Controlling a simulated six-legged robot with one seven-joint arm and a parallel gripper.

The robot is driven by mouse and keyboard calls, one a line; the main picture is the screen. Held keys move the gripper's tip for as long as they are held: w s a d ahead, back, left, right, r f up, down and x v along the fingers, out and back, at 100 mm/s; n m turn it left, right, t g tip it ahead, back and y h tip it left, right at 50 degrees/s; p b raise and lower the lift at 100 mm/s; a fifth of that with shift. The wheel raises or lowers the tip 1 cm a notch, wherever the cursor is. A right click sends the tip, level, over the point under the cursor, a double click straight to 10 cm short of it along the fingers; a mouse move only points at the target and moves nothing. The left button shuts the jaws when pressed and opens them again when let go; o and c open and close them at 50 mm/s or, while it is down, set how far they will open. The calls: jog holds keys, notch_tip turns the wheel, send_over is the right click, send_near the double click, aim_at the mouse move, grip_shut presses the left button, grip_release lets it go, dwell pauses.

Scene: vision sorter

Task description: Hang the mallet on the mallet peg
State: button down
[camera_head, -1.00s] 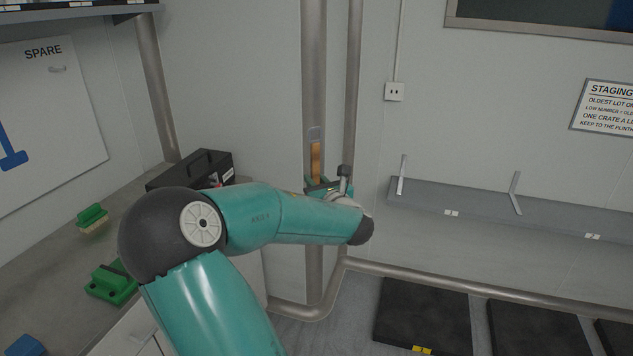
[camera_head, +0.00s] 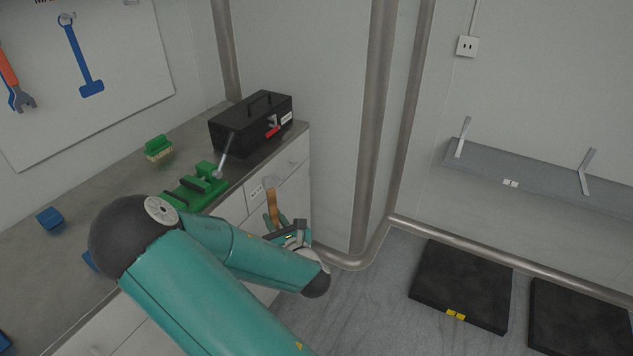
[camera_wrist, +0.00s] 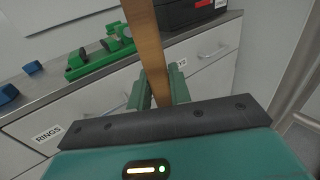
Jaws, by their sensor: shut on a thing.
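My gripper (camera_head: 279,226) is shut on a wooden shaft, the mallet's handle (camera_head: 272,205), in front of the white drawers. In the wrist view the handle (camera_wrist: 145,40) stands between the two green fingers (camera_wrist: 158,92) and runs up out of the picture. A mallet head cannot be made out in either view. On the white board at upper left, a blue mallet-shaped figure (camera_head: 82,60) lies below a small peg (camera_head: 66,19). I cannot tell whether the figure is painted or solid. My gripper is well apart from the board, to its lower right.
A counter (camera_head: 110,180) below the board holds a green vise (camera_head: 195,190), a green brush (camera_head: 158,148), a black toolbox (camera_head: 250,122) and blue blocks (camera_head: 50,218). An orange-handled wrench figure (camera_head: 12,80) is at far left.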

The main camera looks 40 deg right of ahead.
jog(key=w+a+f+n+y, duration=0.1)
jog(key=w+a+f+y, duration=0.1)
jog(key=a+f, duration=0.5)
jog(key=w+a+f+n+y, duration=0.1)
jog(key=w+a+f, duration=0.4)
jog(key=a, duration=0.8)
notch_tip(320, 180, down, 3)
jog(key=shift+a+r+n+y, duration=0.1)
jog(key=shift+a+n+y, duration=0.2)
jog(key=shift+y, duration=0.2)
